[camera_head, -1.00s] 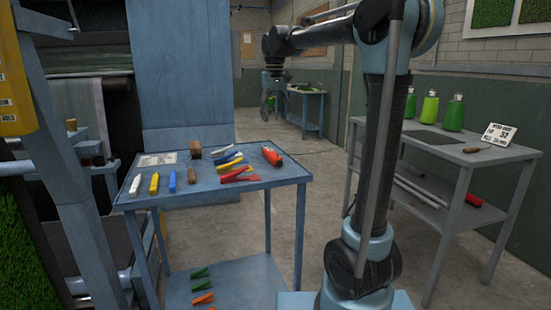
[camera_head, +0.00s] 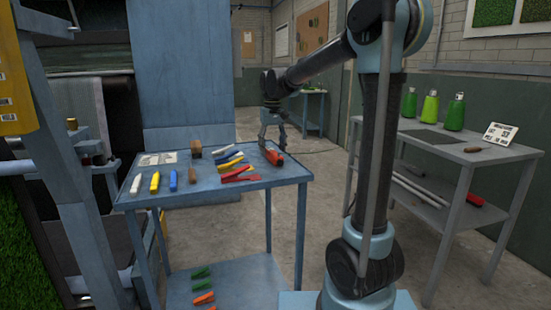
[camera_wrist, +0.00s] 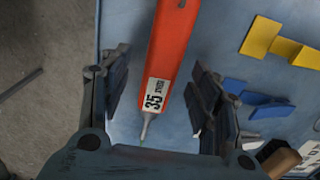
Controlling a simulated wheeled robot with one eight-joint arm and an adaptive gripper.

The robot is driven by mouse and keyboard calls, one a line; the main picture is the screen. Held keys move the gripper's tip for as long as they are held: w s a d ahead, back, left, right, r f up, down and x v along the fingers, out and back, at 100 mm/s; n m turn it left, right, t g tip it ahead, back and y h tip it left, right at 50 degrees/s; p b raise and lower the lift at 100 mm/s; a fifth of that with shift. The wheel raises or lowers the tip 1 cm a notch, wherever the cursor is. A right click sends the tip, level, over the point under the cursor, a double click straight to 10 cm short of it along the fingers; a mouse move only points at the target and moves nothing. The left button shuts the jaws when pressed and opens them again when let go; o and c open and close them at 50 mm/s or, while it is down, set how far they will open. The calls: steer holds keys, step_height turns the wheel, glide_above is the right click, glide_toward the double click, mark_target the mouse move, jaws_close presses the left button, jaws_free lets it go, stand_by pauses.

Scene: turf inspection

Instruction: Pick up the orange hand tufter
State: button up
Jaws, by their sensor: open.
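The orange hand tufter (camera_head: 274,156) lies near the right end of the blue table (camera_head: 215,188). In the wrist view the tufter (camera_wrist: 172,50) shows a long orange body, a white label reading 35 and a thin metal tip. My gripper (camera_head: 272,140) is directly over it in the head view. In the wrist view my gripper (camera_wrist: 157,95) is open, with one finger on each side of the tufter's label end. The fingers look apart from it, with more room on the right. Their height above the tabletop is hard to tell.
Yellow (camera_wrist: 280,42) and blue (camera_wrist: 258,98) pieces lie right of my gripper in the wrist view. A red tool (camera_head: 239,174) and several coloured handles lie further left on the table. A side bench with green bottles (camera_head: 456,112) stands at the right.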

mark_target(272, 150)
steer(key=shift+f, duration=1.45)
jaws_close()
steer(key=shift+r, duration=0.1)
step_height(272, 150, up, 10)
steer(key=shift+f, duration=5)
